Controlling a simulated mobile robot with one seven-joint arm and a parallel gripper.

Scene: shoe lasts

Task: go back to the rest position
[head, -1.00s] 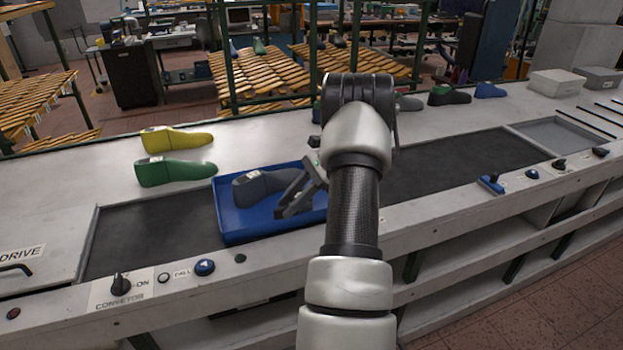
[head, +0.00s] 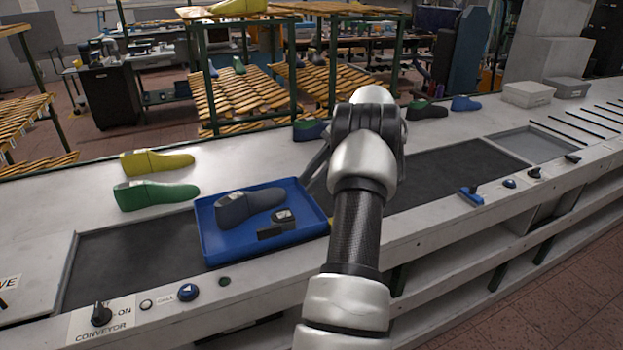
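My arm reaches forward over the conveyor bench. My gripper (head: 317,167) is mostly hidden behind my own wrist; only a grey part of it shows past the right end of the blue tray. Whether its fingers are open or shut cannot be seen. The blue tray (head: 222,249) lies on the dark conveyor belt. A dark grey shoe last (head: 249,204) lies in it, with small dark pieces (head: 277,227) beside it. The gripper is apart from this last.
A yellow last (head: 157,162) and a green last (head: 156,196) lie on the bench left of the tray. More lasts, including a blue one (head: 466,103), lie along the far edge. Pale boxes (head: 528,94) stand at the back right. The belt right of my arm is clear.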

